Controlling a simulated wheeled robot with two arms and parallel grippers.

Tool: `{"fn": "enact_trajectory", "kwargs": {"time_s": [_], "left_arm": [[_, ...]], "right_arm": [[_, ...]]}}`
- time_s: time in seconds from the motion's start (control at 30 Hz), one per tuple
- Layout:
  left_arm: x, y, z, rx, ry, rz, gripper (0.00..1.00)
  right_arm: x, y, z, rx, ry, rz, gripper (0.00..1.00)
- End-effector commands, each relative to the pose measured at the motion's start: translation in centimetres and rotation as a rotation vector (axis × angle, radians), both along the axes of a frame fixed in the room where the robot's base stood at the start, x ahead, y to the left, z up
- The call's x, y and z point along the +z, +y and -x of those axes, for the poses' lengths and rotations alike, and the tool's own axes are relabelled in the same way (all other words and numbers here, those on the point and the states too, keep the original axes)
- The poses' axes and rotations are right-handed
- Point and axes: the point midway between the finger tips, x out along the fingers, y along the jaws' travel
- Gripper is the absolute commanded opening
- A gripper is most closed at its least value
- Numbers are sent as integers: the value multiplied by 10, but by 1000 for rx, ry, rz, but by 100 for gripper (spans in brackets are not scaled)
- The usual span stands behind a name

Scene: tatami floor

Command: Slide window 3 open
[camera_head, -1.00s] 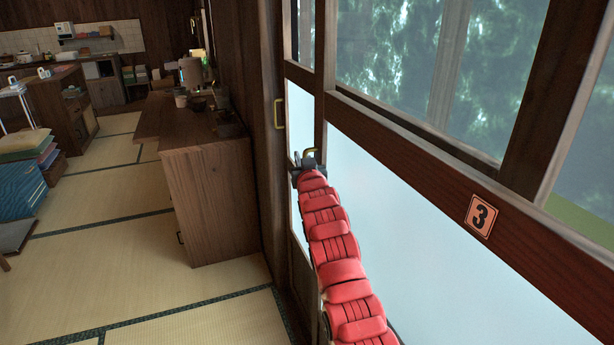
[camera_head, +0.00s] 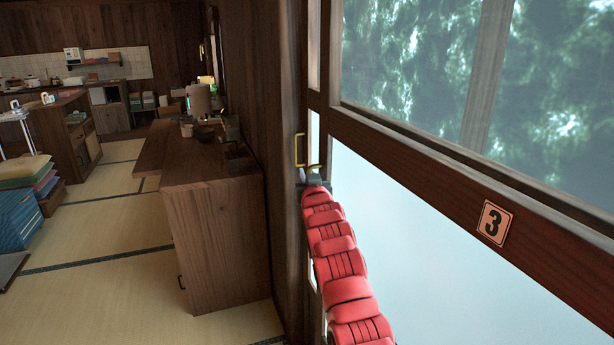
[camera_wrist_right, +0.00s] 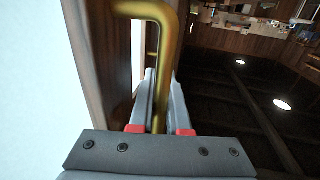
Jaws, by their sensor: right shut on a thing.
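Window 3 (camera_head: 445,195) is a dark wood-framed sliding panel at the right of the head view, with clear glass above and a pale frosted pane below. Its number plate (camera_head: 495,222) is on the middle rail. My right gripper (camera_head: 315,178) is at the window's far edge, at the end of my red-covered arm. In the right wrist view, my right gripper (camera_wrist_right: 161,105) is shut on the upright bar of a brass handle (camera_wrist_right: 166,50). Little of this handle shows in the head view. My left gripper is not in view.
Another brass handle (camera_head: 299,150) is on the dark post just left of my right gripper. A wooden cabinet (camera_head: 222,245) stands left of the window wall. Stacked cushions (camera_head: 25,185) are at the far left. Open tatami (camera_head: 110,225) lies between.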

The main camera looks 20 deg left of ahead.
Motion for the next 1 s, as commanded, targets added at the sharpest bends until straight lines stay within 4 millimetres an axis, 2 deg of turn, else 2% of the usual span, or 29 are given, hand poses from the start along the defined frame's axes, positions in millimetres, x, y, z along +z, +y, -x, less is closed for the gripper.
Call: {"fn": "enact_trajectory", "kwargs": {"time_s": [0.03,0.23,0.27,0.3,0.8,1.0], "left_arm": [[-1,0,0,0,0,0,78],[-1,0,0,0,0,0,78],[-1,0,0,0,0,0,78],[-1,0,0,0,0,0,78],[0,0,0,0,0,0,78],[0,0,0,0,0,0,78]], "right_arm": [[-7,5,2,7,13,4,0],[-7,5,2,8,13,4,0],[-7,5,2,8,13,4,20],[-7,5,2,8,13,4,27],[-2,1,1,2,3,0,27],[-1,-2,7,1,-1,0,27]]}}
